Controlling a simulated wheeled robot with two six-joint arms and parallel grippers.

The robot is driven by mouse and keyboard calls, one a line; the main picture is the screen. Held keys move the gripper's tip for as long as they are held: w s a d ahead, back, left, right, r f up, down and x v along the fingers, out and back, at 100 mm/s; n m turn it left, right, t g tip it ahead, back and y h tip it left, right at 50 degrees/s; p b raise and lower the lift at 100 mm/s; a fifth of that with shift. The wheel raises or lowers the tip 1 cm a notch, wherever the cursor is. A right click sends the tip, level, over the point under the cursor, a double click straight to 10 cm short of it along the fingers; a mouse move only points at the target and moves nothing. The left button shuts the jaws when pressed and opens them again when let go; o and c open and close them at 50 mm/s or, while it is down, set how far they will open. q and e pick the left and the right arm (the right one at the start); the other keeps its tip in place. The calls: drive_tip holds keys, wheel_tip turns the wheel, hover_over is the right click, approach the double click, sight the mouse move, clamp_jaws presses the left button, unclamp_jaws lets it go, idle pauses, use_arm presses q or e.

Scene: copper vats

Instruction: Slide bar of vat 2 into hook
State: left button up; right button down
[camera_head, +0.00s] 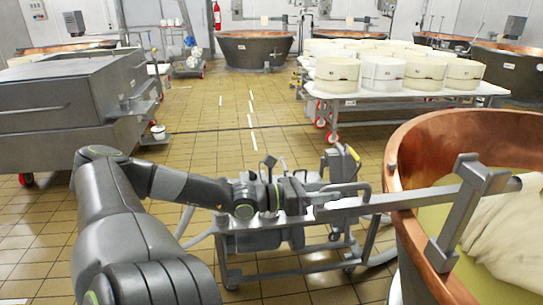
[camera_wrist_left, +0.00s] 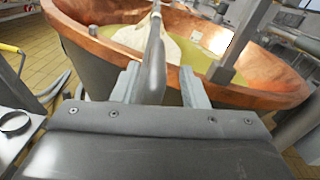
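The copper vat (camera_head: 420,150) stands at the right, with pale liquid and a cream cloth (camera_head: 513,240) inside. A grey metal bar (camera_head: 418,199) runs from my left gripper over the vat's rim. It passes behind the upright metal hook bracket (camera_head: 455,216), and its end shows just beyond it. I cannot tell whether it is seated in the hook. My left gripper (camera_head: 312,203) is at the bar's near end. In the left wrist view the bar (camera_wrist_left: 154,62) lies between the parted fingers (camera_wrist_left: 161,88), close to the left one, with a gap to the right one. My right gripper is not in view.
A wheeled metal cart with a pump and hoses (camera_head: 262,240) stands below my left arm. A table of white cheese moulds (camera_head: 383,73) stands behind it. A large steel unit (camera_head: 60,110) is at the left. Tiled floor is open between them.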

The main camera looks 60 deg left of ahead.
use_arm(q)
drive_tip(key=p+v, duration=0.6)
drive_tip(key=v, duration=0.9)
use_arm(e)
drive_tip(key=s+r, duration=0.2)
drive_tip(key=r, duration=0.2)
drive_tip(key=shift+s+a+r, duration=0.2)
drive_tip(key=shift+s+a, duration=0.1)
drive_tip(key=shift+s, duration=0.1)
